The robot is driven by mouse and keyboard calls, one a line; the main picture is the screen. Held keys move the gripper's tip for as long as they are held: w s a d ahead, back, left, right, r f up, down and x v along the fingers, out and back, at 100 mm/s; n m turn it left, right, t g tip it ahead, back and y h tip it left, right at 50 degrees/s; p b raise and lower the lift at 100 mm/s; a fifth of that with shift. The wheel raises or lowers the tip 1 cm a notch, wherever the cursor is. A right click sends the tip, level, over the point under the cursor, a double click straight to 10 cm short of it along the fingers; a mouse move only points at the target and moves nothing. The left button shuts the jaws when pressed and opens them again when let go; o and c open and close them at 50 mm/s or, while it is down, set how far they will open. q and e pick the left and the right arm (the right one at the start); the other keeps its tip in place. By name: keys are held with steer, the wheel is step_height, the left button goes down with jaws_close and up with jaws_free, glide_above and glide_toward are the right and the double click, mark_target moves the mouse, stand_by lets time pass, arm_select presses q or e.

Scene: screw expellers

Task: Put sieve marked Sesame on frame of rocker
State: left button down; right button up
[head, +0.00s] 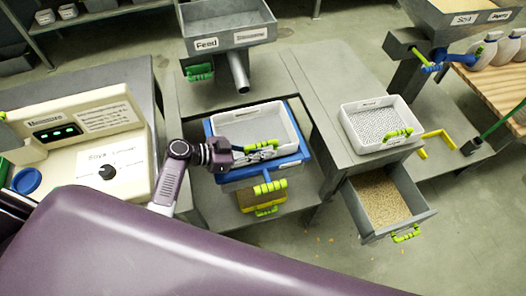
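A white sieve (230,128) with a grey mesh floor sits in the blue frame (229,178), which appears to be the rocker's. Its label is not readable. My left gripper (262,154) is at the near side of this sieve, at its yellow-green handle (266,143). The fingers are small and overlap the handle, so I cannot tell whether they are closed on it. A second white sieve (348,125) with a coarser-looking floor rests on the grey table to the right. Its label is too small to read, and its green handle faces front right. My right gripper is out of view.
A grey "Feed" hopper (229,42) with a spout stands behind the frame. A yellow tray (250,201) is below it. A grey drawer of grain (381,199) sticks out at right. A control panel (101,174) stands at left. A yellow bracket (437,138) is at far right.

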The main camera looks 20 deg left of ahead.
arm_select(q)
steer(key=shift+f, duration=0.15)
steer(key=c, duration=2.2)
jaws_free()
steer(key=shift+o, duration=0.2)
steer(key=shift+r, duration=0.25)
steer(key=b+v, duration=0.2)
steer(key=v, duration=0.8)
steer(key=shift+s+a, duration=0.25)
steer(key=shift+a, duration=0.05)
steer(key=shift+s+a+r, duration=0.3)
steer(key=shift+a, duration=0.1)
